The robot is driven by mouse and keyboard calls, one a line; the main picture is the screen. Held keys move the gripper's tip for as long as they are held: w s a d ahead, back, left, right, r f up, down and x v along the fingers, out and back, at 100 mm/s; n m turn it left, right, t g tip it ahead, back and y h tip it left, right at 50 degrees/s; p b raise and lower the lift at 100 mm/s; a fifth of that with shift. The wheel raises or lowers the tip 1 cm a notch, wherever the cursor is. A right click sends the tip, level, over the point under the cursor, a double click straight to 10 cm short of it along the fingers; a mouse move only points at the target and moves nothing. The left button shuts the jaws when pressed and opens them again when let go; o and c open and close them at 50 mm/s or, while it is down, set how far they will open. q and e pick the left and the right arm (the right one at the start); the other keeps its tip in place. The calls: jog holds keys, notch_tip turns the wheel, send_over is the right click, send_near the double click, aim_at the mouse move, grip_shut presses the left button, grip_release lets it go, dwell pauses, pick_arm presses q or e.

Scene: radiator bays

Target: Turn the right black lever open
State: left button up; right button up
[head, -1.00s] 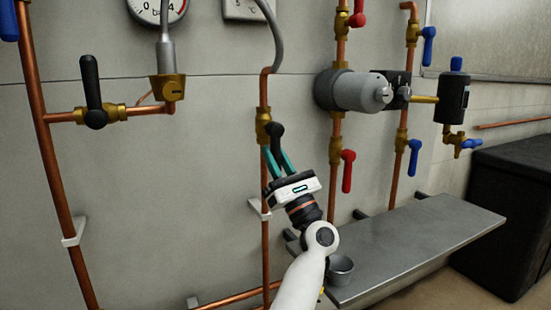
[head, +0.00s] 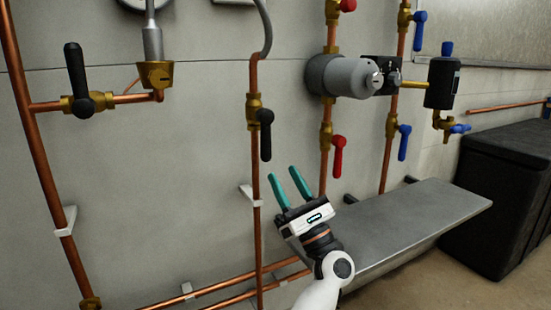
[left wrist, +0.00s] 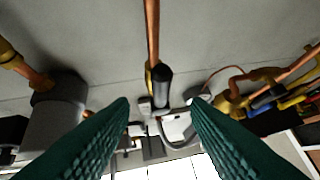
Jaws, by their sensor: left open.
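The right black lever (head: 265,134) is on a brass valve (head: 254,110) in a vertical copper pipe. It hangs straight down, in line with the pipe. My left gripper (head: 283,168) is open and empty, below and to the right of the lever, its teal fingers pointing up and apart from it. In the left wrist view, the same lever (left wrist: 162,88) shows between and beyond the two open fingers (left wrist: 160,104). My right gripper is in neither view.
Another black lever (head: 76,80) points up at the left, across its horizontal pipe. A red lever (head: 338,155) and a blue lever (head: 404,142) hang to the right. A grey metal shelf (head: 420,222) juts out at lower right, beside a black box (head: 510,190).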

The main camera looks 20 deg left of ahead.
pick_arm(q)
jog(key=shift+v, duration=1.25)
